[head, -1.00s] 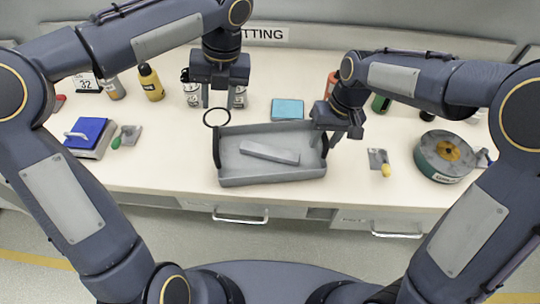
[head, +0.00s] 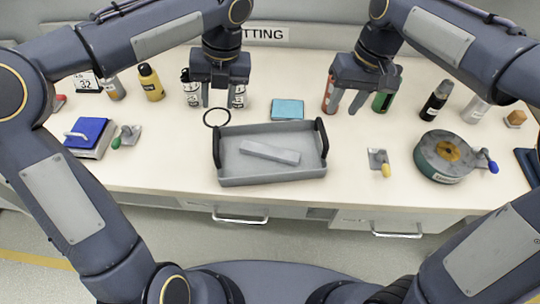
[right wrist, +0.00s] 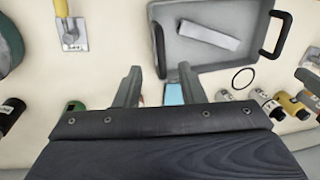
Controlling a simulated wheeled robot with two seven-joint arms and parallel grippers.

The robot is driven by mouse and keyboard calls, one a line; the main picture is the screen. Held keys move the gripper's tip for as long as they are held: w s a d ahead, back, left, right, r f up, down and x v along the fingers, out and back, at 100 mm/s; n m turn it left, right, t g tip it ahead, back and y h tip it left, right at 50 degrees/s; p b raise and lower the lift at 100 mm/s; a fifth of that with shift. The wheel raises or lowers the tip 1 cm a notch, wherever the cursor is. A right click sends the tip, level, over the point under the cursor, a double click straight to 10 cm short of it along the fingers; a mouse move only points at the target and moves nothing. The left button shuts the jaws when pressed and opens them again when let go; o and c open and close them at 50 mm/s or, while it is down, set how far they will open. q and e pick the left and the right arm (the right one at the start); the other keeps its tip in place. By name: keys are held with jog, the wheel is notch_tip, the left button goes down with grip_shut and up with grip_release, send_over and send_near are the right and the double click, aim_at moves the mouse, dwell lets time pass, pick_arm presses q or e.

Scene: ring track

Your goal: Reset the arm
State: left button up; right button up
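My left gripper (head: 220,98) hangs above the table at the back, open and empty, its two fingers apart in front of the cans. My right gripper (head: 346,108) is raised above the back right of the table, open and empty, in front of a red can and a green can. In the right wrist view its two fingers (right wrist: 157,85) stand apart with nothing between them. The grey tray (head: 240,180) with black end handles sits on the table between and below both grippers, with a grey block (head: 270,152) lying in it. Neither gripper touches the tray.
A black ring (head: 217,118) lies by the tray's back left corner. A light blue pad (head: 288,109) lies behind the tray. A green round spool (head: 440,165) and a yellow-handled piece (head: 380,162) are at right; a blue-topped box (head: 88,135) is at left. Bottles line the back.

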dwell(0.3)
